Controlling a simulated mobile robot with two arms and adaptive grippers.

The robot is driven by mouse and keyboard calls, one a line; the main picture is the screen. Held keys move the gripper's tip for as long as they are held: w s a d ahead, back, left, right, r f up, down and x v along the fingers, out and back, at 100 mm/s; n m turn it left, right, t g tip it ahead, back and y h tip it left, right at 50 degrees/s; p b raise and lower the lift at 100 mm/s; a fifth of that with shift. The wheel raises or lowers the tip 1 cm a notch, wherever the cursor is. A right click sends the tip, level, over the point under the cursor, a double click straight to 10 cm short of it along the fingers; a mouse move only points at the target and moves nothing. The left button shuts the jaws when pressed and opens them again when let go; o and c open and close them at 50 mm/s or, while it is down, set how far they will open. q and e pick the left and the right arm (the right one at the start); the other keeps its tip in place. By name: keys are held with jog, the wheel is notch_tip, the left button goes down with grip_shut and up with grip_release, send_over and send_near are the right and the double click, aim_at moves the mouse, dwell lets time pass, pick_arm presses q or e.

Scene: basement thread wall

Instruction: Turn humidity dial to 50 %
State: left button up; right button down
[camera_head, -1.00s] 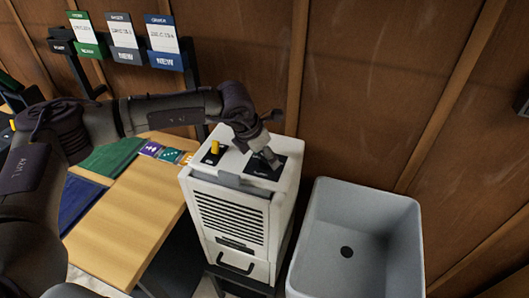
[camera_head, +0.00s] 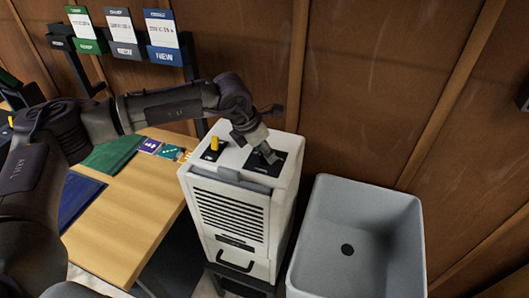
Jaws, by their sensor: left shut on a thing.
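The white dehumidifier-like unit (camera_head: 235,217) stands upright between the table and the grey sink, with dark vent slots on its front. Its top has two black panels. A yellow knob (camera_head: 214,143) stands on the left panel. My left gripper (camera_head: 270,157) points down onto the right black panel (camera_head: 262,164) and is shut there on a small dial. The gripper hides the dial, so its setting cannot be read. My right gripper is not in view.
A grey sink (camera_head: 316,243) with a dark drain stands right of the unit. A wooden table (camera_head: 135,214) with coloured mats and cards is at the left. Labelled cards hang on the wooden wall behind, close to my left arm.

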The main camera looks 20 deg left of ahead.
pick_arm(q)
jog(key=shift+w+f+m+g+h+b, duration=0.1)
jog(key=shift+f+m+g+h+b, duration=0.1)
jog(key=shift+m+b, duration=0.4)
jog(key=shift+f+m+g+h+b, duration=0.1)
jog(key=shift+m+h+b, duration=0.1)
jog(key=shift+m+b, duration=0.4)
jog(key=m+b, duration=0.1)
jog(key=m, duration=0.1)
jog(key=shift+r+m+g+h+b, duration=0.1)
jog(key=shift+m+g+h+b, duration=0.2)
jog(key=shift+m+g+b, duration=0.1)
jog(key=m+g+b, duration=0.1)
jog(key=m, duration=0.2)
jog(key=shift+w+r+b, duration=0.1)
jog(key=shift+b, duration=0.2)
jog(key=shift+a+m+g+b, duration=0.1)
jog(key=shift+m+g+b, duration=0.35)
jog(key=shift+m, duration=0.75)
jog(key=shift+r, duration=0.1)
jog(key=o, duration=1.1)
jog(key=shift+o, duration=0.2)
